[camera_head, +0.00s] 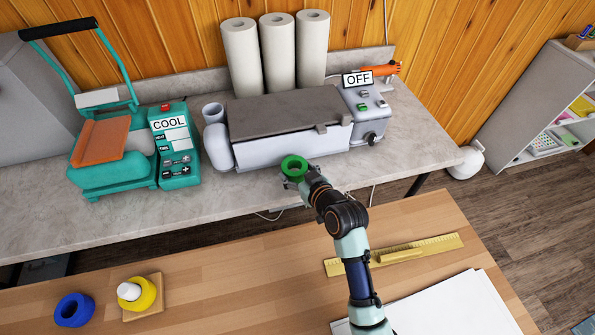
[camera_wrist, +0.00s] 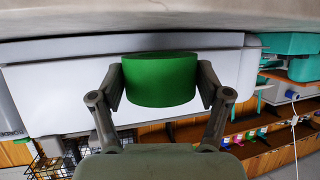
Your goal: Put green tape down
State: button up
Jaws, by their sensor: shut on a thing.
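The green tape (camera_head: 294,167) is a thick roll held in my gripper (camera_head: 291,180) in the head view. It is in front of the grey machine, over or near the front edge of the grey counter. In the wrist view the green tape (camera_wrist: 160,79) sits between the two fingers of my gripper (camera_wrist: 160,88), one finger against each side. Whether the tape touches the counter cannot be told.
A blue tape roll (camera_head: 73,310) and a yellow roll (camera_head: 142,293) with a white piece are on the wooden table (camera_head: 230,275). A ruler (camera_head: 395,255) and white sheets (camera_head: 440,308) lie there too. The grey machine (camera_head: 290,130) and teal press (camera_head: 110,150) stand on the counter (camera_head: 30,215).

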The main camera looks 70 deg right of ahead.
jog(key=o, duration=1.4)
jog(key=shift+f, duration=0.1)
jog(key=shift+r, duration=0.2)
jog(key=shift+r+p, duration=0.55)
jog(key=shift+r, duration=0.1)
jog(key=v, duration=1.1)
jog(key=shift+s+a+b, duration=0.3)
